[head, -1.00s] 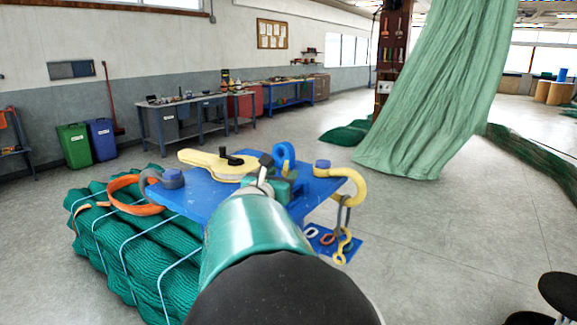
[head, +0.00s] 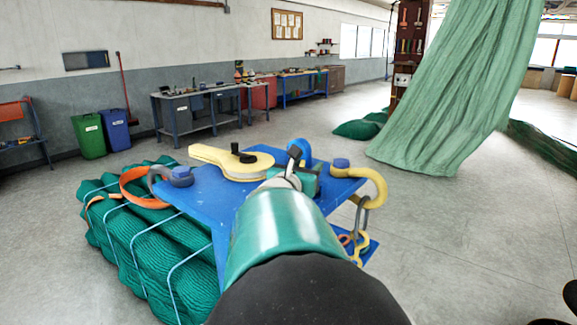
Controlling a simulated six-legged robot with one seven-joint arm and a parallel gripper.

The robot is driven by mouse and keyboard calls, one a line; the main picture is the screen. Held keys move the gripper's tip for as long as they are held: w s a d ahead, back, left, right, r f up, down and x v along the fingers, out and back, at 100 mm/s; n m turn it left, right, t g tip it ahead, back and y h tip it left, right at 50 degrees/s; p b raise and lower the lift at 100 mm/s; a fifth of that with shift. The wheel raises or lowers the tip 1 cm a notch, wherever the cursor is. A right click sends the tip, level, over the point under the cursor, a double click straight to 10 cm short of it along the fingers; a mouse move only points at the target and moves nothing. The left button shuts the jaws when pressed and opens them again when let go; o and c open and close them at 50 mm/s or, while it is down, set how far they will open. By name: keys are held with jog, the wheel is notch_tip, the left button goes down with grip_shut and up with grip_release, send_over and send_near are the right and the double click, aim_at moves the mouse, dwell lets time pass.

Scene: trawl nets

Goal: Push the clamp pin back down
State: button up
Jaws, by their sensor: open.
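A yellow clamp-like body (head: 215,158) lies on the blue table (head: 205,197). A black L-shaped piece (head: 240,153) stands up from its round end. It may be the clamp pin, but I cannot tell, nor how deep it sits. My arm reaches forward over the table, and my gripper (head: 292,163) is at its far end, right of the black piece and apart from it in the picture. The jaws are small and mostly hidden behind my wrist. They are open, and I see nothing held. A blue ring (head: 300,150) stands just behind my gripper.
A grey shackle (head: 168,178) and a yellow hook (head: 373,188) are at the table's left and right edges. An orange strap (head: 139,190) lies on bundled green netting (head: 150,245) at the left. A green net (head: 445,95) hangs behind right.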

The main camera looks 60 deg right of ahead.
jog(key=shift+w+d+f, duration=0.1)
jog(key=shift+w, duration=0.1)
jog(key=shift+s, duration=0.15)
jog(key=c, duration=0.3)
grip_shut()
jog(key=shift+f, duration=1.65)
jog(key=shift+o, duration=1.5)
grip_release()
